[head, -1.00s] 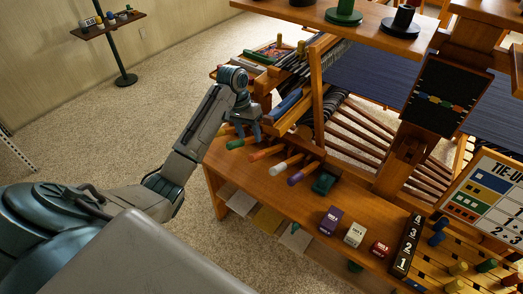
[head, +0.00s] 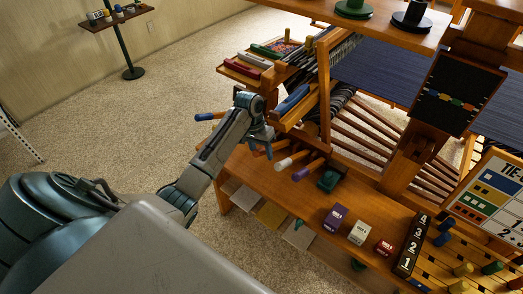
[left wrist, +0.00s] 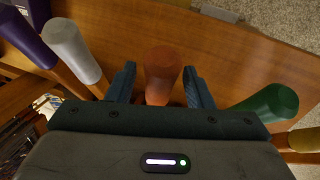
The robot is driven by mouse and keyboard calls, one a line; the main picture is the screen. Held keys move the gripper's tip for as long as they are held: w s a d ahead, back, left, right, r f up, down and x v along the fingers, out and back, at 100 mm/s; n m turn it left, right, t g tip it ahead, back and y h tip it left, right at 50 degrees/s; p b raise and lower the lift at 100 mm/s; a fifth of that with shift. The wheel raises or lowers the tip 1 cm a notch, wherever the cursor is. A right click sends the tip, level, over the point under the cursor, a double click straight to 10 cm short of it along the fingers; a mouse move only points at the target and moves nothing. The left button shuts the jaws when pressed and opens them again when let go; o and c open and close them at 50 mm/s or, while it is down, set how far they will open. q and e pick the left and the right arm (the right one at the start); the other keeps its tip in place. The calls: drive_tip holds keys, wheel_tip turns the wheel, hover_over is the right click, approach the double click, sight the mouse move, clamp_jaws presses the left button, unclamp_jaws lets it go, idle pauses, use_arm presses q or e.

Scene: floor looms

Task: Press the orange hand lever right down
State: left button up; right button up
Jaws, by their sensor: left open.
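The orange hand lever (left wrist: 162,68) stands between the two fingers of my left gripper (left wrist: 160,86) in the left wrist view, with its rounded end toward the camera. The fingers are apart on either side of it, and a gap shows by each. In the head view my left gripper (head: 262,147) is at the row of levers on the loom's wooden side, and it mostly hides the orange lever there. My right gripper is not in view.
A white lever (left wrist: 70,47) and a purple lever (left wrist: 28,38) stand on one side of the orange one, and a green lever (left wrist: 272,103) close on the other. A blue-ended handle (head: 207,116) sticks out left. Small boxes (head: 336,216) stand on the bench.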

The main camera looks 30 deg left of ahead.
use_arm(q)
drive_tip(key=c, duration=0.9)
clamp_jaws()
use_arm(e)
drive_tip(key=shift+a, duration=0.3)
